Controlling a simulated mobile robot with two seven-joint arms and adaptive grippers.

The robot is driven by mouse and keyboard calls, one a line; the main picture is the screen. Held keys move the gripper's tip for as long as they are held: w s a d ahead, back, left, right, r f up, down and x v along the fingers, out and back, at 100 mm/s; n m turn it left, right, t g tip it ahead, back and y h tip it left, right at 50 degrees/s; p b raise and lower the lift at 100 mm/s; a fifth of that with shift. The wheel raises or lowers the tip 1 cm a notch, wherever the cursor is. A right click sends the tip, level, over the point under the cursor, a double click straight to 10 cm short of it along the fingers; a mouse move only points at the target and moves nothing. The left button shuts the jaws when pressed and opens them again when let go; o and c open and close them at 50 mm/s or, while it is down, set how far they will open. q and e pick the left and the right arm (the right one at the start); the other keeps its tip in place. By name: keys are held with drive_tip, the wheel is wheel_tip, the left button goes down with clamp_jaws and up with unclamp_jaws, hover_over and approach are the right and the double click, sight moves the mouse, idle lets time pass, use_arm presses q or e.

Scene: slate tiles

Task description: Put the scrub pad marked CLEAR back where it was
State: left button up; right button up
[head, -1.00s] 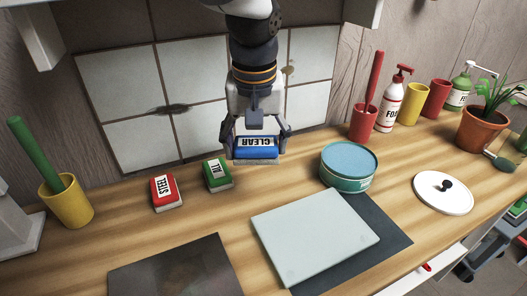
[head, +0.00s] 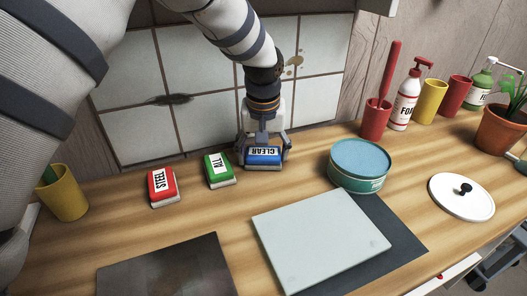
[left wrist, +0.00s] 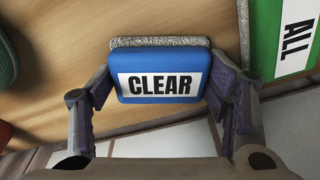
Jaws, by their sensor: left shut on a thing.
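The blue scrub pad marked CLEAR (head: 263,156) is between the fingers of my left gripper (head: 264,163), at the back of the counter, right of the green pad marked ALL (head: 219,171). My right gripper is not in view.
A teal tin (head: 358,166) stands right of the pad. A pale panel (head: 318,238) on a dark mat (head: 400,245) and a dark plate (head: 165,270) lie in front. A white lid (head: 461,197) lies to the right. Tiled wall (head: 205,105) is close behind.

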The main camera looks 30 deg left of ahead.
sight(263, 155)
use_arm(q)
drive_tip(key=o, duration=1.1)
drive_tip(key=shift+f, duration=0.2)
drive_tip(key=shift+r, duration=0.1)
drive_tip(key=r, duration=0.5)
drive_tip(key=s+r, duration=0.1)
drive_tip(key=r, duration=0.1)
drive_tip(key=shift+d+r+p, duration=0.25)
drive_tip(key=shift+r+p, duration=0.05)
